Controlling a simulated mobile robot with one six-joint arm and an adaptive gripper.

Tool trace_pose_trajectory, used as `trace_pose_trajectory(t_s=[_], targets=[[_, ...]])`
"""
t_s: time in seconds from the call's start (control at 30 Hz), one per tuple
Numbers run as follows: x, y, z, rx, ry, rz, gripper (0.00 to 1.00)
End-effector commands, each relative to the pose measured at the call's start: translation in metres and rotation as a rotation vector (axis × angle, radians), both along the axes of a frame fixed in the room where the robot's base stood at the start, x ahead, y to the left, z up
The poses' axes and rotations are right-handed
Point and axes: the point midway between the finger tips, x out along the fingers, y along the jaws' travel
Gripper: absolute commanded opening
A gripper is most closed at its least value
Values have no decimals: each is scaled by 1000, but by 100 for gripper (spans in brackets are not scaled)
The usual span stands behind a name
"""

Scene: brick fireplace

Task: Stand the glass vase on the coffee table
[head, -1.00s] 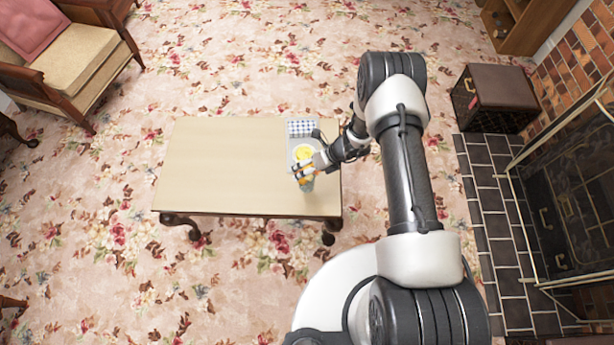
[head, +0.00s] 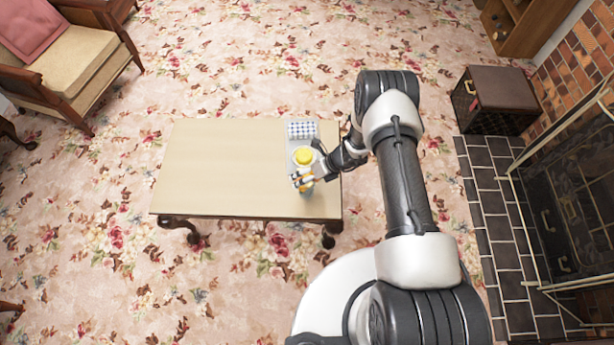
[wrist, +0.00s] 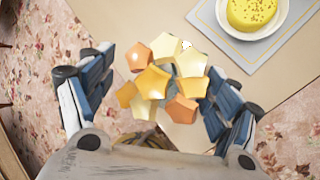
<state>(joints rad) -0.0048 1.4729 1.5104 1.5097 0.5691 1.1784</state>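The glass vase (head: 309,189) shows as a small bluish shape under my gripper (head: 304,179), near the coffee table's (head: 220,165) front right corner. In the wrist view, yellow and orange blooms (wrist: 160,80) fill the space between the two blue-grey fingers of my gripper (wrist: 160,92). The fingers sit on either side of the bunch, around the vase. The blooms hide the vase body and the finger contact. I cannot tell whether the vase base touches the tabletop.
A grey placemat (head: 293,147) lies at the table's right end. On it are a white plate with a yellow round food (head: 304,156) and a blue checked cloth (head: 301,129). The table's left and middle are bare. A wooden armchair (head: 75,62) stands far left.

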Motion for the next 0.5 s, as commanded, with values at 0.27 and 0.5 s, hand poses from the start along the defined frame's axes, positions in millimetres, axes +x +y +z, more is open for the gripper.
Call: trace_pose_trajectory(t_s=[0.27,0.5], targets=[[0,0,0,0,0,0,92],[0,0,4,0,0,0,92]])
